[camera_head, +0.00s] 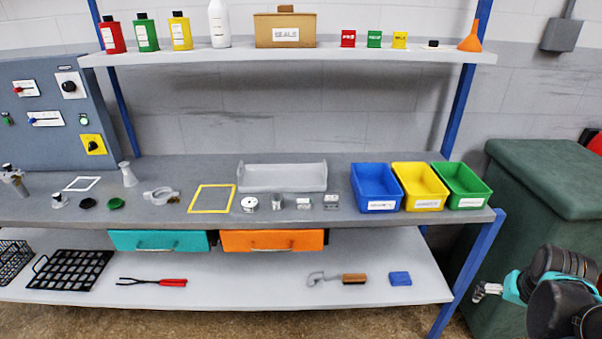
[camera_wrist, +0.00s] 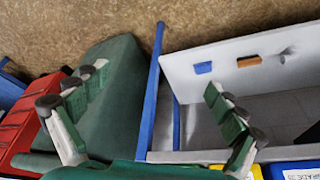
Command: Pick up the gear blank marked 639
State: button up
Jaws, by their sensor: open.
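Several small metal parts stand in a row near the front edge of the bench, inside no container: a round silver one (camera_head: 250,204), a narrow one (camera_head: 277,202), and two blocky ones (camera_head: 303,203) (camera_head: 332,202). Their markings are too small to read, so I cannot tell which is the gear blank marked 639. My gripper (camera_head: 486,291) is at the lower right, well away from them, beside the bench's right leg. In the wrist view its two fingers (camera_wrist: 150,100) are spread wide with nothing between them. The metal parts do not show in the wrist view.
Blue (camera_head: 376,187), yellow (camera_head: 421,186) and green (camera_head: 462,185) bins stand right of the parts. A grey tray (camera_head: 282,178) lies behind them; a yellow frame (camera_head: 212,198) lies left. The green cabinet (camera_head: 550,190) and blue bench leg (camera_head: 466,275) are close to my arm.

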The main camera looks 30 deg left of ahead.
aim_at(248, 204)
jog(key=u, duration=1.25)
